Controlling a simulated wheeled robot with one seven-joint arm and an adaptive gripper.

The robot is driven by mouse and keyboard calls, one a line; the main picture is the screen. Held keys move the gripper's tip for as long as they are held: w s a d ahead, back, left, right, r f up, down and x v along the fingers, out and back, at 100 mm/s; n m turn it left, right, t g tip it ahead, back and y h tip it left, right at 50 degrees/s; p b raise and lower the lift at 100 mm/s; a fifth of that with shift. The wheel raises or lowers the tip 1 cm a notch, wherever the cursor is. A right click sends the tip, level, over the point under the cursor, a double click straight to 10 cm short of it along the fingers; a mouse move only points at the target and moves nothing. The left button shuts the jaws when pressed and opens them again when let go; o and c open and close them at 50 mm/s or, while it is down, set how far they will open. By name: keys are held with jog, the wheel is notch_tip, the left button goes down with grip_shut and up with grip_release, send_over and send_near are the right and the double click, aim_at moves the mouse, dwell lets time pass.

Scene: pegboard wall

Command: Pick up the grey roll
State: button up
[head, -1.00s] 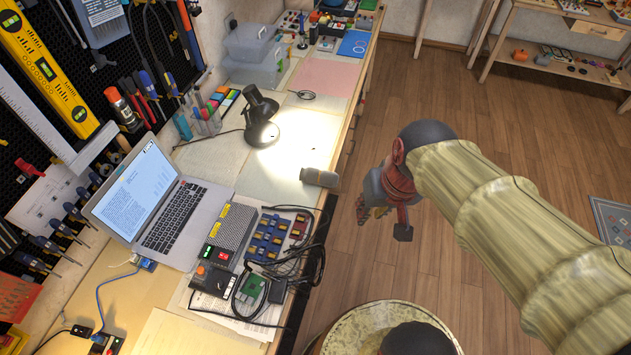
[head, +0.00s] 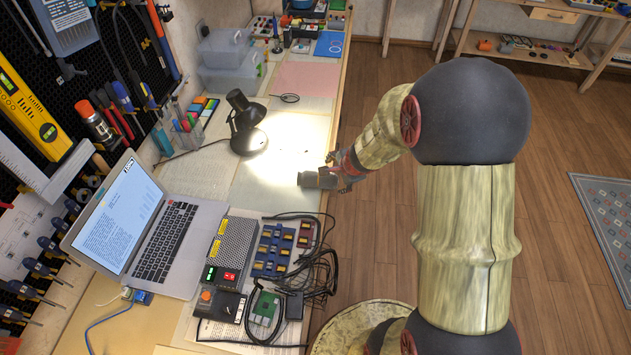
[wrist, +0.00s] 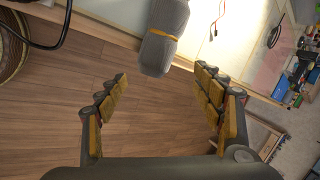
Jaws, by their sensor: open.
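The grey roll (head: 318,180) lies on the workbench close to its right edge, in the lamplight. My gripper (head: 342,170) is at the bench edge beside the roll's right end in the head view. In the wrist view my gripper (wrist: 168,82) is open, its two fingers spread wide with the roll's near end ahead of the gap. Nothing is between the fingers except a view of the floor. In the head view the fingertips are partly hidden and small.
A black desk lamp (head: 246,125) stands beyond the roll. A laptop (head: 140,225), a board with blue blocks (head: 274,248) and loose black cables (head: 318,262) lie nearer. The bench top (head: 285,150) around the roll is mostly clear.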

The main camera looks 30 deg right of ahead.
aim_at(333, 178)
jog(key=b+x, duration=0.1)
jog(key=x, duration=0.1)
jog(key=b+x, duration=0.1)
jog(key=x, duration=0.1)
jog(key=b+x, duration=0.1)
jog(key=x, duration=0.1)
jog(key=shift+a+f, duration=0.25)
jog(key=shift+f, duration=0.1)
jog(key=shift+r, duration=0.1)
jog(key=shift+c, duration=0.2)
jog(key=shift+c, duration=0.7)
jog(key=shift+s, duration=0.1)
jog(key=c, duration=1.1)
jog(key=shift+c, duration=0.3)
